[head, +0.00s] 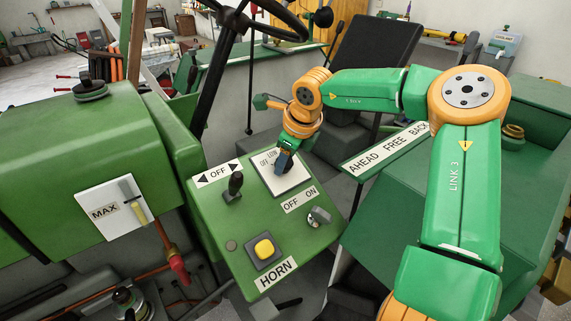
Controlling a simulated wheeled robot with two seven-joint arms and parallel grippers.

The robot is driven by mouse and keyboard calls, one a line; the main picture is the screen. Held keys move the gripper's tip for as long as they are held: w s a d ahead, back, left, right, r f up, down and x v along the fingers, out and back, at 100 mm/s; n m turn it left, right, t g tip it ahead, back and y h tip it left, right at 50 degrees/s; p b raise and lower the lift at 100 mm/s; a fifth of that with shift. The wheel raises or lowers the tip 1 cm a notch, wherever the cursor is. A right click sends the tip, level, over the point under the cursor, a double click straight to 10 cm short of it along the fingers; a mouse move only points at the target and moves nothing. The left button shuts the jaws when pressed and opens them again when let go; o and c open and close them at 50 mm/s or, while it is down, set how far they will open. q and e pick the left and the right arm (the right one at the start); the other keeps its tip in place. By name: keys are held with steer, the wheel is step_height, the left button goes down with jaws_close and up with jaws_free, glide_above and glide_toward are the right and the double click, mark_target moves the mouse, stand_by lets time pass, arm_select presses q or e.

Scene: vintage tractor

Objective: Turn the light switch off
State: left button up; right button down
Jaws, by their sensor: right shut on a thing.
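The light switch sits on a white plate (296,183) on the green control panel, with the printed words OFF and LOW at its upper edge. The rest of its lettering is hidden by my gripper. My right gripper (283,168) reaches down from above onto this plate and is shut on the switch's knob. The knob itself is mostly hidden by the fingers, so its setting cannot be told. My left gripper is not in view.
Close by on the panel (222,222) stand a black lever (234,186), a grey key-like switch (319,216) marked OFF ON, and a yellow horn button (264,249). The steering wheel (262,15) and its column rise behind. A black seat (374,50) stands beyond.

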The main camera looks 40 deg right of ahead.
steer(key=n+b, duration=0.1)
steer(key=n, duration=0.2)
steer(key=shift+n+b, duration=0.3)
steer(key=n+b, duration=0.1)
steer(key=n, duration=0.2)
steer(key=shift+a+n+h, duration=0.1)
steer(key=shift+n+h, duration=0.2)
steer(key=n, duration=0.3)
steer(key=shift+n+t, duration=0.3)
steer(key=shift+t, duration=0.1)
steer(key=shift+n, duration=1.9)
steer(key=shift+c, duration=1.6)
jaws_free()
steer(key=shift+s, duration=0.1)
